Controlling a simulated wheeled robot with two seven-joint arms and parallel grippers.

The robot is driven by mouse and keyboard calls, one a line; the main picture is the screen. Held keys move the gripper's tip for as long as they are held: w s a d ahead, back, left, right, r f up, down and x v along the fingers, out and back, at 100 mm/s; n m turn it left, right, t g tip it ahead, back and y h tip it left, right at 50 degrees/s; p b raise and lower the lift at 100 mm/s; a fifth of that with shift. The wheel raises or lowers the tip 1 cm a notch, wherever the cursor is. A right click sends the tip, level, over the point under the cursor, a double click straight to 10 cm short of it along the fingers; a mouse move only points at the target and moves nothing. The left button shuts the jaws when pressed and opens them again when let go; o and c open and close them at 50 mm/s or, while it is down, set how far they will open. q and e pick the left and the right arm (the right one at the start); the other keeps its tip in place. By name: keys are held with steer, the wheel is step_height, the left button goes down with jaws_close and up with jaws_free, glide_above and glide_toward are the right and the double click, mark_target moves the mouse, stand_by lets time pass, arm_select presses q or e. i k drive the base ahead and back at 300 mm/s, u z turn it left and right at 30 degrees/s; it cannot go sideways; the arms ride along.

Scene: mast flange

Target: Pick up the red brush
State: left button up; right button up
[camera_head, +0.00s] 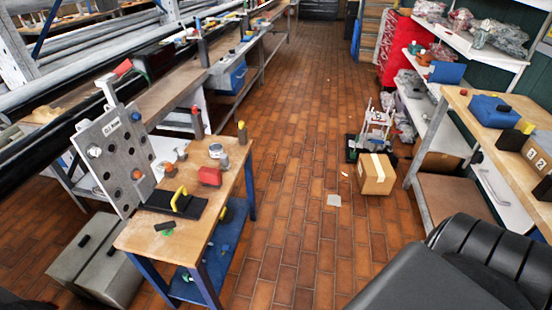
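A small red block-shaped thing (209,176) lies on the wooden top of the small workbench (150,243) at the left of the middle. It is the red item on this bench closest to a brush, but bristles are too small to make out. It sits in front of a small round tin (215,151) and to the right of a black pad with a yellow handle (180,200). Neither of my grippers shows in the head view, and nothing is seen touching the red thing.
A grey upright plate (117,150) stands at the bench's left edge. Bottle-like things with red (197,121) and yellow (242,132) tops stand at its back. Tiled floor right of the bench is open up to a cardboard box (374,174). Black padded shapes fill the lower right.

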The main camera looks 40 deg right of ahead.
mark_target(209, 177)
steer(key=z, duration=0.6)
steer(key=k, duration=0.5)
steer(key=z, duration=0.4)
steer(key=i, duration=1.8)
